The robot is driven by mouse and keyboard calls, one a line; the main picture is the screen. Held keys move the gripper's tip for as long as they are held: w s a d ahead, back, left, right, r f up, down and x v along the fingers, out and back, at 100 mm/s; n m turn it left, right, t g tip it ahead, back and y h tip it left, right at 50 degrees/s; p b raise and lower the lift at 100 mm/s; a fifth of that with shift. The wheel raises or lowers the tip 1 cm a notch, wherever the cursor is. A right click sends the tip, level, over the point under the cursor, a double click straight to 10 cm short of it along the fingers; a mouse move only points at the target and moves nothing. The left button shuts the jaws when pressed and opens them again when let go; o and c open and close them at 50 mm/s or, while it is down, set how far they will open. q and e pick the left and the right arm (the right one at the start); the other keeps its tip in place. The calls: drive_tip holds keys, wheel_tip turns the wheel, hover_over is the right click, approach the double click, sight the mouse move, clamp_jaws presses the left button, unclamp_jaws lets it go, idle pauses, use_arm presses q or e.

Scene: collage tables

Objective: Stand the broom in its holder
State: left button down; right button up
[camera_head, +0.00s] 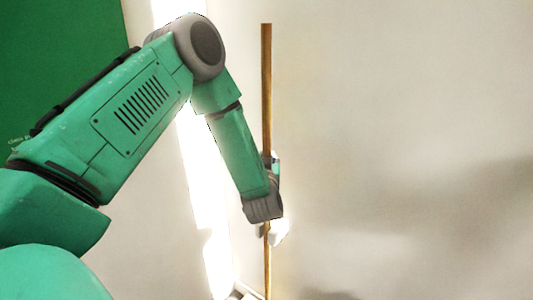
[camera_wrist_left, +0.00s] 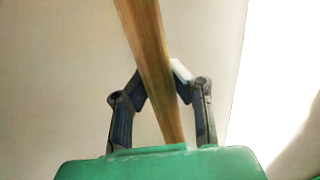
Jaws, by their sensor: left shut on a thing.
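The broom shows as a long wooden handle (camera_head: 266,85), standing close to upright in the head view. Its lower end runs out of the bottom of the picture, so the broom head is hidden. My left gripper (camera_head: 268,228) is shut on the handle at about its visible lower third. In the left wrist view the handle (camera_wrist_left: 150,50) passes between the two dark fingers of my left gripper (camera_wrist_left: 163,85). A white thing shows behind the gripper in the head view; I cannot tell what it is. The holder cannot be made out. My right gripper is not in view.
A pale wall (camera_head: 420,90) fills the right side of the head view, with soft shadows on it. A bright white strip (camera_head: 195,170) runs down behind my left arm. A dark green surface (camera_head: 60,60) is at upper left. Room right of the handle looks free.

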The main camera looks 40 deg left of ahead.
use_arm(q)
drive_tip(key=f, duration=0.2)
drive_tip(key=shift+w+a+f, duration=0.25)
drive_tip(key=shift+a+f, duration=0.1)
drive_tip(key=shift+f, duration=0.05)
drive_tip(key=shift+s+a, duration=0.1)
drive_tip(key=shift+a, duration=0.15)
drive_tip(key=c, duration=1.6)
unclamp_jaws()
drive_tip(key=shift+s+f, duration=0.1)
drive_tip(key=shift+f, duration=0.05)
drive_tip(key=shift+o, duration=0.5)
drive_tip(key=shift+d, duration=0.4)
